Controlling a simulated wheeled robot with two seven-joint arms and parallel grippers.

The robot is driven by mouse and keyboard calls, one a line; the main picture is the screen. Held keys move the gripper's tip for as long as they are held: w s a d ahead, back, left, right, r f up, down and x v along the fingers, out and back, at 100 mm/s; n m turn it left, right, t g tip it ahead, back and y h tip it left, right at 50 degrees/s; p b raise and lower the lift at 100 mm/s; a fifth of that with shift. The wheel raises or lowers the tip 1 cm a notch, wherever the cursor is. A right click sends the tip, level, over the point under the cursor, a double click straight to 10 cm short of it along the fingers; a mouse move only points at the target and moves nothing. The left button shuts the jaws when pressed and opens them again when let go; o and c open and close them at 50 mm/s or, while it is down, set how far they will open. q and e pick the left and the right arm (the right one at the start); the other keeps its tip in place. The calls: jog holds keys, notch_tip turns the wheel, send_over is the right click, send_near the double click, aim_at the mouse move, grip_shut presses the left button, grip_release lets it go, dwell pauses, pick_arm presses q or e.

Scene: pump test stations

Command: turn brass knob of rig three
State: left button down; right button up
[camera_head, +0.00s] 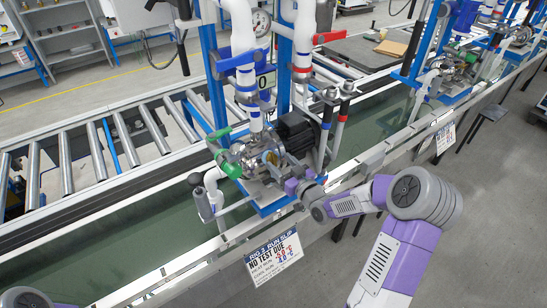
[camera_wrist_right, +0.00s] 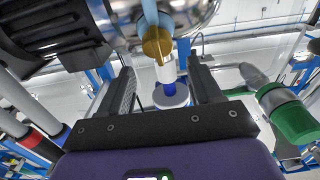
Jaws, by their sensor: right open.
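Rig three's pump (camera_head: 246,158) stands on a blue-edged base, with a run slip (camera_head: 273,262) reading "RIG 3" and "NO TEST DUE" below it. The brass knob (camera_head: 268,157) is small and partly hidden at the pump. In the right wrist view the brass knob (camera_wrist_right: 157,42) shows beyond the fingertips, roughly centred between them. My right gripper (camera_head: 281,168) is at the pump's near side; in its wrist view the gripper (camera_wrist_right: 163,72) is open, with a finger to each side and nothing held. Contact with the knob cannot be told. My left gripper is out of view.
A black motor (camera_head: 297,131) sits right of the pump, close to my right gripper. A green handle (camera_head: 219,153) is on the left, and a green part (camera_wrist_right: 290,118) shows in the wrist view. Pipes rise behind. A roller conveyor (camera_head: 95,155) runs left.

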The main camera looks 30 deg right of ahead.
aim_at(274, 157)
jog(key=shift+w+a, duration=0.2)
jog(key=shift+w, duration=2.1)
jog(key=shift+c, duration=0.3)
jog(key=shift+f+b, duration=0.1)
jog(key=shift+b, duration=0.2)
jog(key=c, duration=1)
